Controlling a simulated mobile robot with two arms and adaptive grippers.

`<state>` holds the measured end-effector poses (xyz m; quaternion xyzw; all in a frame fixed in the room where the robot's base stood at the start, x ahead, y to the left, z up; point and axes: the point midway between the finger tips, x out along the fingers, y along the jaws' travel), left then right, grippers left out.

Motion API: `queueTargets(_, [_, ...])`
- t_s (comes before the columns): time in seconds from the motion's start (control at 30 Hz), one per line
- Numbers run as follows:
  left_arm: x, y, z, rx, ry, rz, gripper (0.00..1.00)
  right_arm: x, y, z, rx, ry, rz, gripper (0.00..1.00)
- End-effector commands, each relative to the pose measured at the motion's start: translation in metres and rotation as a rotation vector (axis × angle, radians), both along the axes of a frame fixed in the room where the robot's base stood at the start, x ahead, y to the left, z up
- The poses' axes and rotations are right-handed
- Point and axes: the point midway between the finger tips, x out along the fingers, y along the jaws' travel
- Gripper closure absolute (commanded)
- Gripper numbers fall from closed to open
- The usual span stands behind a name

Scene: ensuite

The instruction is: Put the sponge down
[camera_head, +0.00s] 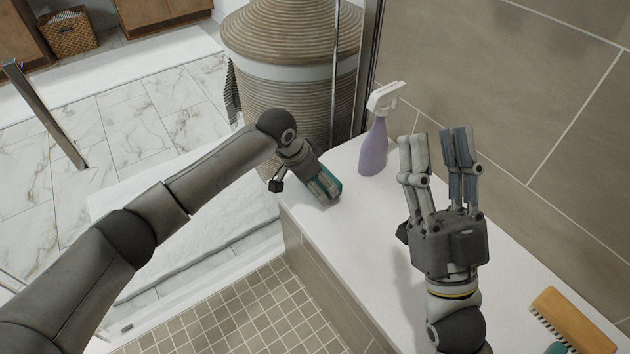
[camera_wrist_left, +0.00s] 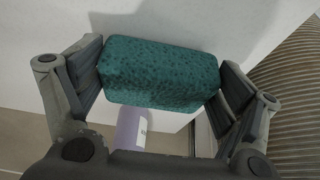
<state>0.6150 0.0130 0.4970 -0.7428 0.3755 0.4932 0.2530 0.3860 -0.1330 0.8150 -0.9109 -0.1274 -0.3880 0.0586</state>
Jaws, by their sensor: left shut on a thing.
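The teal sponge (camera_wrist_left: 160,75) fills the space between the two fingers of my left gripper (camera_wrist_left: 160,85) in the left wrist view, pinched at its ends. In the head view my left gripper (camera_head: 318,182) is at the left edge of the white bench top (camera_head: 345,215), and a strip of the sponge shows there. I cannot tell whether the sponge touches the bench. My right gripper (camera_head: 437,140) is open and empty above the middle of the bench, its fingers apart and pointing toward the far end.
A purple spray bottle (camera_head: 376,135) stands on the bench just right of my left gripper. A wooden brush (camera_head: 572,322) lies at the near right. A round woven basket (camera_head: 288,70) stands beyond the bench. The bench between bottle and brush is mostly bare.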

Motion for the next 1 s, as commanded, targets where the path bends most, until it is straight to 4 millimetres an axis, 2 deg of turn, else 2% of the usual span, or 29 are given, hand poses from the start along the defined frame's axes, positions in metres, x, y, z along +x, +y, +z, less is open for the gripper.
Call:
queueTargets(0.17, [0.0,0.0,-0.002,0.0,0.0,0.001,0.31,0.003,0.0,-0.002,-0.006,0.019,-0.001,0.6])
queueTargets(0.2, [0.0,0.0,-0.002,0.0,0.0,0.001,0.08,0.003,0.0,-0.003,-0.007,0.022,-0.002,0.6])
queueTargets(0.27, [0.0,0.0,-0.002,0.0,0.0,0.0,0.0,0.003,0.0,-0.003,-0.007,0.022,-0.002,0.6])
queueTargets(0.77, [0.0,0.001,0.003,0.001,-0.001,-0.001,0.0,0.001,0.0,0.0,-0.001,0.005,-0.001,0.6])
queueTargets(1.0, [-0.005,0.007,0.023,0.001,-0.001,0.0,0.0,0.025,0.003,-0.026,-0.059,0.204,-0.01,0.6])
